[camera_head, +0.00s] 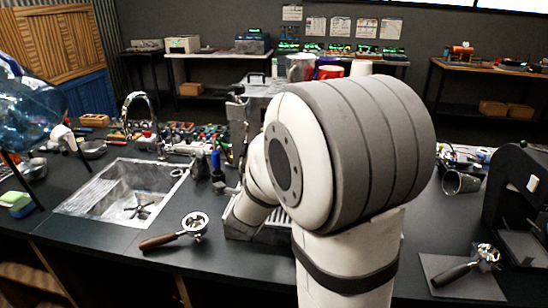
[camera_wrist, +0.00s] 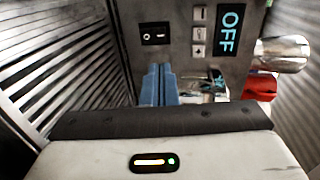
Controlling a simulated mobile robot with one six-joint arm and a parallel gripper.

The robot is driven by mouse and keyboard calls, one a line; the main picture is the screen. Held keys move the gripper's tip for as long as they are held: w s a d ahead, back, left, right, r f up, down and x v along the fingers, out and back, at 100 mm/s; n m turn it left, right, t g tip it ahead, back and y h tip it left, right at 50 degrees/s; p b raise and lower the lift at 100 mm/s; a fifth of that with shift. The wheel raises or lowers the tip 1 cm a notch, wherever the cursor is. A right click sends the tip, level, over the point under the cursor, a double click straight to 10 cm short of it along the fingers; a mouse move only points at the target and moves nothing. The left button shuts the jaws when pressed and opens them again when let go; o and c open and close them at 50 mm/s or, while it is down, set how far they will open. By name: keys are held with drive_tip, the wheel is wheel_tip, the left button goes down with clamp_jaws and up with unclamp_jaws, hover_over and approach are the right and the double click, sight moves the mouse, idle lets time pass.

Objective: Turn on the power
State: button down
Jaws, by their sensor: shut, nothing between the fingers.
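In the wrist view, the brewer's grey front panel (camera_wrist: 187,18) fills the upper middle. It carries a black rocker power switch (camera_wrist: 156,34), a column of small buttons (camera_wrist: 199,33) and a display (camera_wrist: 231,29) that reads OFF in light blue letters. My gripper (camera_wrist: 158,70) is shut and empty. Its blue fingers point at the panel just below the switch; I cannot tell whether they touch it. In the head view, my arm hides most of the brewer (camera_head: 262,88), and my gripper is hidden behind it.
A silver cylindrical part (camera_wrist: 283,53) and a red part (camera_wrist: 262,87) sit right of the fingers. In the head view, a portafilter (camera_head: 180,233) lies on the counter left of my arm, beside the sink (camera_head: 95,207). Another portafilter (camera_head: 470,268) lies at the right.

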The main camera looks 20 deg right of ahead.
drive_tip(key=p+x, duration=0.3)
drive_tip(key=x, duration=0.9)
drive_tip(key=shift+w+d, duration=0.1)
